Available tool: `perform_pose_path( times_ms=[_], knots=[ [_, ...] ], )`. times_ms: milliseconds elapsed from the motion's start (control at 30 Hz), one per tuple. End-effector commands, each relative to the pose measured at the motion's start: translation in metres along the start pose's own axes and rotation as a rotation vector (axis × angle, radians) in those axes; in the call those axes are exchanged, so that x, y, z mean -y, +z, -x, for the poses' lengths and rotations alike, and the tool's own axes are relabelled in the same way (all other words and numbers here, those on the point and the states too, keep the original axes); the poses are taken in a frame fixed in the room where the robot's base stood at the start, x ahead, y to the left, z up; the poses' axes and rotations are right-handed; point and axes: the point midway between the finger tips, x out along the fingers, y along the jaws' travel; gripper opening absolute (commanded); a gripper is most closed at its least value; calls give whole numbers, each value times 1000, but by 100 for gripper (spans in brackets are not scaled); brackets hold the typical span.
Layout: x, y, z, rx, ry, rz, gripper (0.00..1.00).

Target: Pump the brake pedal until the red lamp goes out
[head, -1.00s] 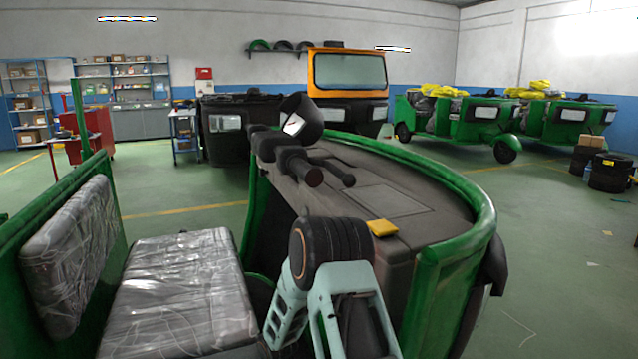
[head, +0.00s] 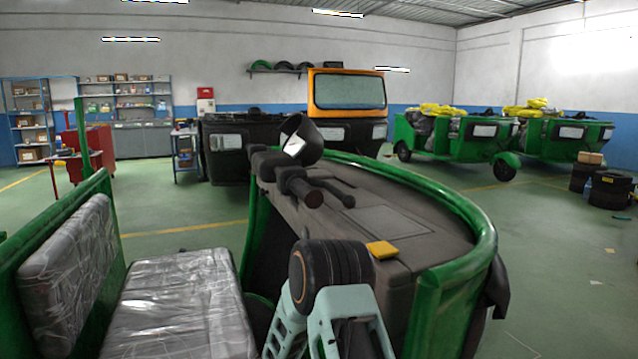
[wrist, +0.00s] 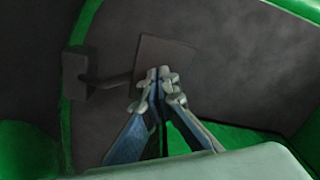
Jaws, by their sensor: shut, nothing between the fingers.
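The brake pedal (wrist: 162,57) is a flat dark grey plate in the wrist view, joined by a short rod to a small dark block (wrist: 75,70) on its left. My gripper (wrist: 163,74) is shut and empty. Its fingertips overlap the lower middle of the pedal plate; whether they touch it I cannot tell. In the head view my arm reaches down into the green rickshaw's (head: 465,285) footwell, and my gripper and the pedal are hidden there. No red lamp shows clearly in either view. A yellow block (head: 382,249) sits on the dark dashboard.
The plastic-wrapped seat (head: 180,310) is left of my arm, and the handlebar (head: 300,187) stands ahead. The green frame curves around on the right. In the wrist view, green body edges (wrist: 225,140) lie close beside and below my fingers.

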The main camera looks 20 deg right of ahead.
Motion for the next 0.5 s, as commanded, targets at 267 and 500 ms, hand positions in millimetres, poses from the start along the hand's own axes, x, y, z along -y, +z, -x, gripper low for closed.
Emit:
perform_pose_path(
  times_ms=[267,500],
  knots=[
    [0,0,-1,0,0,0,0],
    [0,0,-5,1,0,0,0]
  ],
)
